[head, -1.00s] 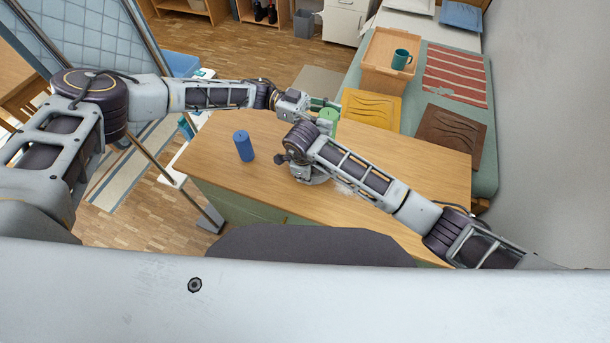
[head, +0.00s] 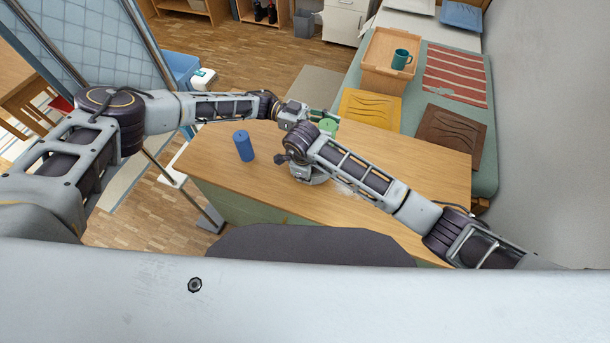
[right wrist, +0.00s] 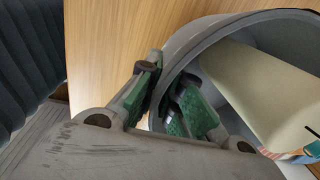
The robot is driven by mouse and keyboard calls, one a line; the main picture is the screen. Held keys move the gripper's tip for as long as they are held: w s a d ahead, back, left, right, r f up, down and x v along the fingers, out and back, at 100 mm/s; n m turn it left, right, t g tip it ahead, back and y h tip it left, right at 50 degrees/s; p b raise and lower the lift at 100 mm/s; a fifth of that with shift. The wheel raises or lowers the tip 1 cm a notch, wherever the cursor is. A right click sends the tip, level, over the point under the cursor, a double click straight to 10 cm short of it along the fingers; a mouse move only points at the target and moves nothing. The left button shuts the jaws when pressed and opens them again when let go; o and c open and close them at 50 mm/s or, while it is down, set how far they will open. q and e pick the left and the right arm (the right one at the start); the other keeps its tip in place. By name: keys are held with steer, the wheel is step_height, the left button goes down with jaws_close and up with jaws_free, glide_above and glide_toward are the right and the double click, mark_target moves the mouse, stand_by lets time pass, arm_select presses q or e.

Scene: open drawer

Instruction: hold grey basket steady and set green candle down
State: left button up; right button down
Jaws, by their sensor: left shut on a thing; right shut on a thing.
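The green candle (head: 328,126) is at my left gripper (head: 323,117), which is shut on it above the far part of the wooden table. Its lower part is hidden behind my right arm, so I cannot tell whether it touches anything below. The grey basket (right wrist: 190,36) shows in the right wrist view as a curved rim and wall. My right gripper (right wrist: 178,100) is shut on that rim, one green pad on each side.
A blue cylinder (head: 243,146) stands on the table's left part. The table's near left is clear.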

arm_select(q)
steer(key=shift+f, duration=1.55)
steer(key=o, duration=1.3)
steer(key=shift+a, duration=0.2)
steer(key=shift+v, duration=5.85)
steer(key=shift+w, duration=0.15)
arm_select(e)
steer(key=c, duration=1.5)
jaws_free()
